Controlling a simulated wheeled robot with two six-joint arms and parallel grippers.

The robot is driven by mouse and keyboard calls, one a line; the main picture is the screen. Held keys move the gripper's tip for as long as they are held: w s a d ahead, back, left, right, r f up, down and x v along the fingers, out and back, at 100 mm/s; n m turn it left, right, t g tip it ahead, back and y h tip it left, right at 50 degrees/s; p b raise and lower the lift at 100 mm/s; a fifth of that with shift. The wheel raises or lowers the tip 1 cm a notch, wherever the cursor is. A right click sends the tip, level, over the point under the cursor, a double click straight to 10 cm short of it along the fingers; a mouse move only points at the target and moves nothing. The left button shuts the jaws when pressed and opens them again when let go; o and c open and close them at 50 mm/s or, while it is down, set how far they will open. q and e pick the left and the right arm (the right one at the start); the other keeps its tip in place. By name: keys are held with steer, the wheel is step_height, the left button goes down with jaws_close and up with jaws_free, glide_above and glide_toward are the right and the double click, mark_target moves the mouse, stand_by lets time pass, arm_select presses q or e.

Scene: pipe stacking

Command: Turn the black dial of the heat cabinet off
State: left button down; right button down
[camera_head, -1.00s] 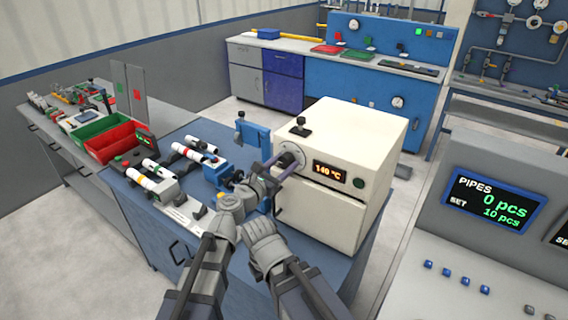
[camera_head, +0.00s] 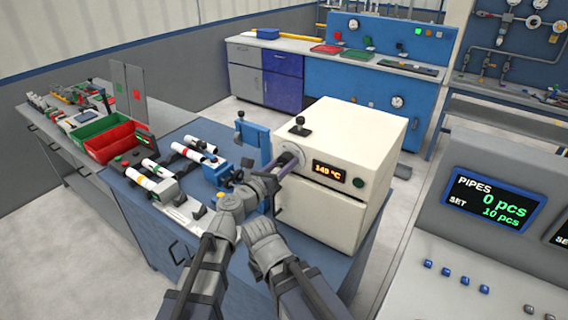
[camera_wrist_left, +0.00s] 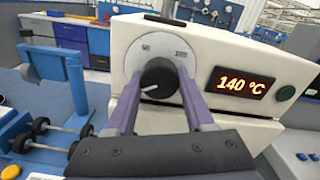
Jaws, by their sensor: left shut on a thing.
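The cream heat cabinet (camera_head: 345,170) stands on the blue bench, and its orange display (camera_wrist_left: 240,84) reads 140 °C. The black dial (camera_wrist_left: 159,80) sits on a pale round scale plate (camera_wrist_left: 150,50) on the cabinet's front. Its white pointer line points to the lower left in the left wrist view. My left gripper (camera_head: 288,162) is at the dial, with its two purple fingers on either side of the knob, shut on it. In the head view the gripper hides most of the dial. My right gripper cannot be told apart in these frames.
A green lamp (camera_wrist_left: 286,93) is right of the display. A blue stand (camera_head: 256,142) and white pipes (camera_head: 195,152) on a rack are left of the cabinet. A red bin (camera_head: 108,147) is further left. A console (camera_head: 490,215) is at the right.

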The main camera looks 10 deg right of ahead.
arm_select(q)
steer(key=shift+c, duration=1.4)
jaws_free()
steer(key=shift+s+a, duration=0.1)
steer(key=v, duration=0.7)
steer(key=shift+s+a, duration=0.2)
steer(key=shift+a, duration=0.05)
